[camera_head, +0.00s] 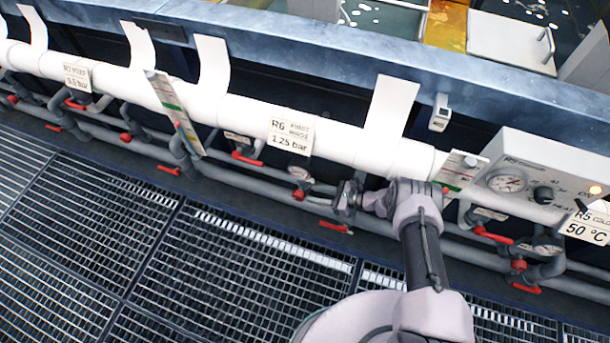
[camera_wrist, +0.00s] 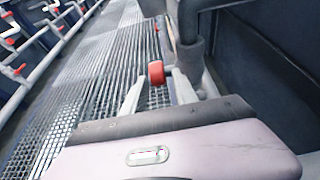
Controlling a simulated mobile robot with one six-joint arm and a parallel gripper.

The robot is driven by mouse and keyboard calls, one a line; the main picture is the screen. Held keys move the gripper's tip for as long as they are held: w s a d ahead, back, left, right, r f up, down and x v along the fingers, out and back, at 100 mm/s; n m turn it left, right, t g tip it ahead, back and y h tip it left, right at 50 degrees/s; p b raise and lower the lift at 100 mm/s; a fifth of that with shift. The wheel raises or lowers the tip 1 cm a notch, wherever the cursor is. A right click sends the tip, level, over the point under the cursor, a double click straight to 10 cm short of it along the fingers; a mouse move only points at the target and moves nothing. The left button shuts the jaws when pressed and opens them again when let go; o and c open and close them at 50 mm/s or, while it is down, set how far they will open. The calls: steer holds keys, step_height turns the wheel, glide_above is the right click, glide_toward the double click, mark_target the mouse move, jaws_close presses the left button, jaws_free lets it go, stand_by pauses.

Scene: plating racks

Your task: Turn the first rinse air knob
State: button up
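The sign marked R6 (camera_head: 291,131), which reads 1.25 bar and seems to say first rinse, hangs on the white pipe in the head view. Below it, a small red knob (camera_head: 299,194) sits on the grey piping under a round gauge (camera_head: 298,173). My gripper (camera_head: 340,198) is to the right of this knob and points left toward it, with a gap between. In the wrist view my gripper (camera_wrist: 157,80) is open, its two pale fingers spread. A red knob (camera_wrist: 156,73) shows between and just beyond the fingertips. I cannot tell whether either finger touches it.
Red lever handles (camera_head: 335,226) stick out along the lower pipes. The white pipe (camera_head: 346,144) runs above. A control box (camera_head: 540,178) with a gauge stands at right. Grey piping (camera_wrist: 187,45) is close by the right finger. Grating floor (camera_head: 225,260) is clear in front.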

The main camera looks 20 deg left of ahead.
mark_target(300, 193)
steer(key=b+x, duration=0.1)
steer(key=x, duration=0.3)
steer(key=b+x, duration=0.1)
steer(key=x, duration=0.1)
steer(key=shift+s+a+f+b, duration=0.15)
steer(key=shift+s+f+b, duration=0.05)
steer(key=shift+s+b, duration=0.15)
steer(key=shift+a, duration=0.5)
steer(key=shift+w, duration=0.1)
jaws_close()
steer(key=shift+a+r+h+p, duration=0.1)
steer(key=shift+r+h+p, duration=0.15)
steer(key=shift+h+p, duration=0.4)
steer(key=shift+h, duration=0.25)
steer(key=shift+f+h, duration=0.3)
steer(key=shift+h, duration=0.3)
